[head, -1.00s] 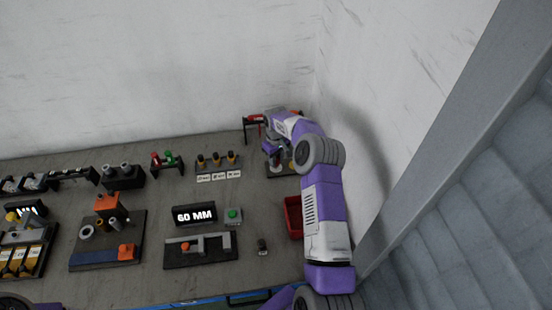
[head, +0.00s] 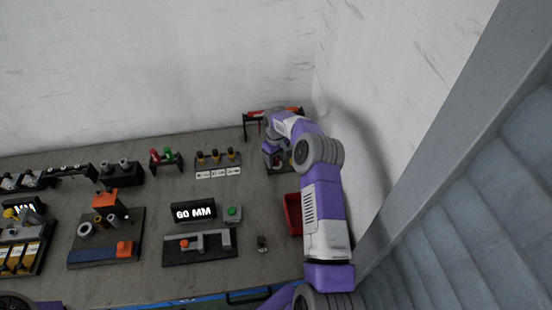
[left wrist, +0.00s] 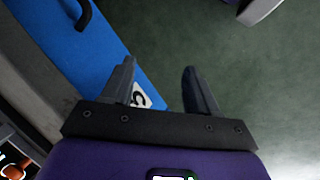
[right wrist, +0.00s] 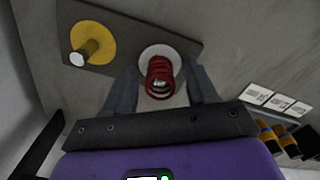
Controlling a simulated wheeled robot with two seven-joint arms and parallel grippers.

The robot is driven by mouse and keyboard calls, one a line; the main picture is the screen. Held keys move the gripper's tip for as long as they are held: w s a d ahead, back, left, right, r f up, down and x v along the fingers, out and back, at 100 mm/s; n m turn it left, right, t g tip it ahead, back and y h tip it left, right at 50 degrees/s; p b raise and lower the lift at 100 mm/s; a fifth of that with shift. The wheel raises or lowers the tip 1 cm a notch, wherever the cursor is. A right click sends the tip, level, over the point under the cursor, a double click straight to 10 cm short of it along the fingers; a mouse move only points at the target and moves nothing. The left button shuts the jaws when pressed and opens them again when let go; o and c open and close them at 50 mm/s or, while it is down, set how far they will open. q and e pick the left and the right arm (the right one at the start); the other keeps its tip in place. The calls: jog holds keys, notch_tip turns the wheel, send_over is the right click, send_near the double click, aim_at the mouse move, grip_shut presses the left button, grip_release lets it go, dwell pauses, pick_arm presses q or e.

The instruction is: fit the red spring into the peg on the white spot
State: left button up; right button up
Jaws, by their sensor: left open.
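The red spring (right wrist: 158,88) stands on the white spot (right wrist: 160,51) in the right wrist view. A pale peg end appears to show inside its coils, so the spring seems to be around the peg; its base is partly hidden. My right gripper (right wrist: 162,80) has one finger on each side of the spring, with a narrow gap visible on both sides. In the head view my right gripper (head: 272,152) is at the back right of the table, largely covering that plate. My left gripper (left wrist: 158,80) is open and empty beyond the table's blue front edge, above the floor.
A yellow spot (right wrist: 92,42) with a pale-tipped peg is beside the white spot on the same dark plate (right wrist: 130,22). A red bin (head: 292,212) stands near my right arm. A black stand (head: 246,128) is behind the gripper. A holder with yellow-banded parts (head: 217,165) is to its left.

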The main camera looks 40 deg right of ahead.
jog(key=shift+r, duration=0.1)
notch_tip(320, 180, up, 7)
jog(key=shift+r+p, duration=0.2)
jog(key=shift+p, duration=0.1)
dwell(0.4)
notch_tip(320, 180, down, 8)
jog(key=shift+r+b, duration=0.15)
jog(key=shift+b, duration=0.15)
jog(key=shift+r+p, duration=0.5)
jog(key=shift+r, duration=0.25)
